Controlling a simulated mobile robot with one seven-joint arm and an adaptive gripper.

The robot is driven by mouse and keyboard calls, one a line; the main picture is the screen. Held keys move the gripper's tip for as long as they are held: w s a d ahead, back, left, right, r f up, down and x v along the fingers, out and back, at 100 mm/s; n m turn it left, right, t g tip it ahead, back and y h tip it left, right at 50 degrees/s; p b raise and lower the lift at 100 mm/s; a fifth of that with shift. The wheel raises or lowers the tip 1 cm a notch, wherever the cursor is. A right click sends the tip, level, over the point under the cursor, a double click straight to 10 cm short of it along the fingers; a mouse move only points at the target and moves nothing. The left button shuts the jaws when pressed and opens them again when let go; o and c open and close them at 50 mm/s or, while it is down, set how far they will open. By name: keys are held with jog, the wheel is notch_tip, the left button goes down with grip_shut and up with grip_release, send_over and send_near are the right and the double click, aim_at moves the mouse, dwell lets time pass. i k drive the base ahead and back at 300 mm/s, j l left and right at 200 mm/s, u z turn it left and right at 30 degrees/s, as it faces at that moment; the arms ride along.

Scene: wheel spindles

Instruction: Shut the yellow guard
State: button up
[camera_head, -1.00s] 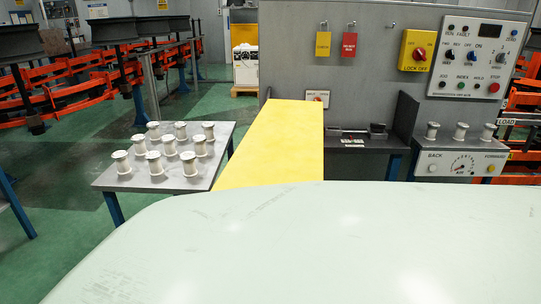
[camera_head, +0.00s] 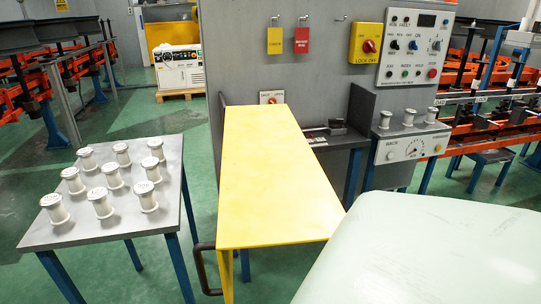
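The yellow guard (camera_head: 275,185) is a long flat yellow panel in the middle of the head view. It stretches from the grey back panel toward me, with a bent-down front edge. A dark handle (camera_head: 203,268) shows at its front left, below the top face. The guard hides most of what lies beneath it; part of a dark bench (camera_head: 345,140) shows to its right. My gripper is not in view.
A grey table (camera_head: 100,232) with several white spools (camera_head: 113,176) stands left. The grey panel carries a yellow lock-off switch (camera_head: 366,43), tags and a control box (camera_head: 417,47). Green floor is clear between table and guard.

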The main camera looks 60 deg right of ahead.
aim_at(275, 190)
jog(key=i+z, duration=0.15)
jog(key=z, duration=0.3)
jog(key=i+j+z, duration=0.15)
jog(key=z, duration=0.35)
jog(key=i+j+z, duration=0.15)
jog(key=z, duration=0.3)
jog(key=i+j+z, duration=0.15)
jog(key=z, duration=0.15)
jog(key=i+j+z, duration=0.1)
jog(key=j+z, duration=0.2)
